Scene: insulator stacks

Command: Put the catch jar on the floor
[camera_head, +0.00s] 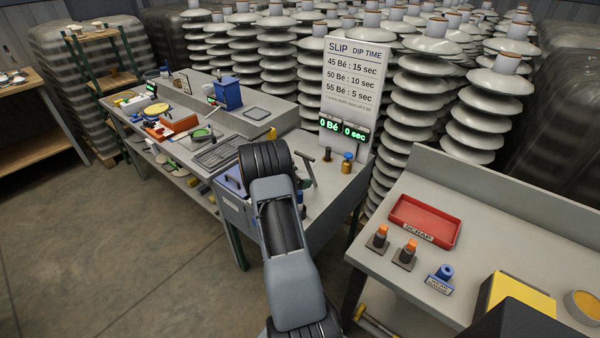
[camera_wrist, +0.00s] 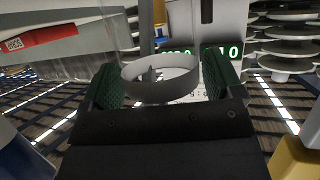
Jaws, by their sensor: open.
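In the wrist view, my gripper (camera_wrist: 160,76) shows two dark green ridged pads standing wide apart. A pale grey round, open-rimmed vessel (camera_wrist: 160,85) sits between the pads. It may be the catch jar, but I see no label on it. Its lower part is hidden behind the dark gripper body, and I cannot tell whether the pads touch it. In the head view, my arm hides the gripper and this vessel. The concrete floor (camera_head: 145,245) lies open at the lower left of the head view.
The long grey bench (camera_head: 283,122) carries tools and trays. A slip dip-time sign (camera_head: 352,85) stands beyond my arm, with an amber bottle (camera_head: 347,163) near it. At right, a grey table (camera_head: 393,263) holds a red scrap tray (camera_head: 424,218). Insulator stacks (camera_head: 470,128) fill the back.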

